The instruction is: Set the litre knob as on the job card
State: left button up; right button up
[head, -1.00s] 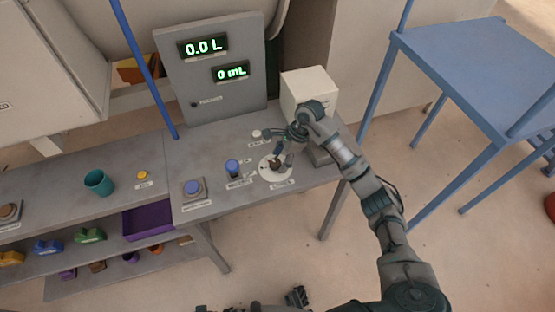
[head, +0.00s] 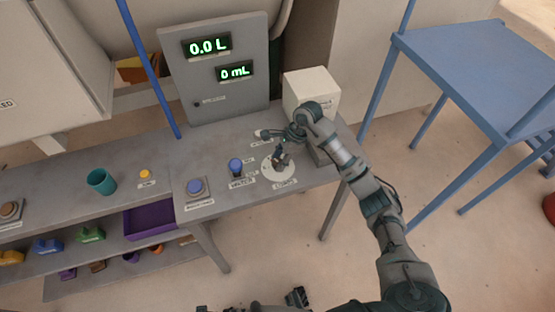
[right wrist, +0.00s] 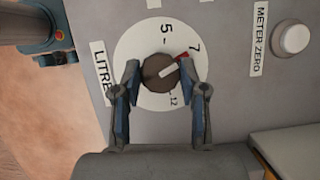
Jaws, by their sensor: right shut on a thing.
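The litre knob (right wrist: 158,73) is a round brown knob with a pale pointer bar, on a white dial marked 5, 7 and 12 (right wrist: 141,43). In the right wrist view its pointer is toward the upper right, near a red mark just below the 7. My right gripper (right wrist: 160,78) is shut on the knob, one finger on each side. In the head view my right gripper (head: 281,155) is over the white dial (head: 269,171) and hides most of the knob. The display (head: 207,47) reads 0.0 L and 0 mL. I see no job card.
A round white METER ZERO button (right wrist: 292,39) is beside the dial. The blue-topped water control (head: 235,164) and a blue push button (head: 194,187) are to the left. A pale box (head: 311,92) stands close behind my right arm. A blue table (head: 470,55) is at right.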

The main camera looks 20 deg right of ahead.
pick_arm(q)
jog(key=shift+d, duration=0.15)
pick_arm(e)
jog(key=shift+d+f, duration=0.15)
jog(key=shift+d, duration=0.2)
pick_arm(q)
jog(key=shift+w+r, duration=0.1)
jog(key=shift+r, duration=0.05)
pick_arm(e)
jog(key=shift+a, duration=0.1)
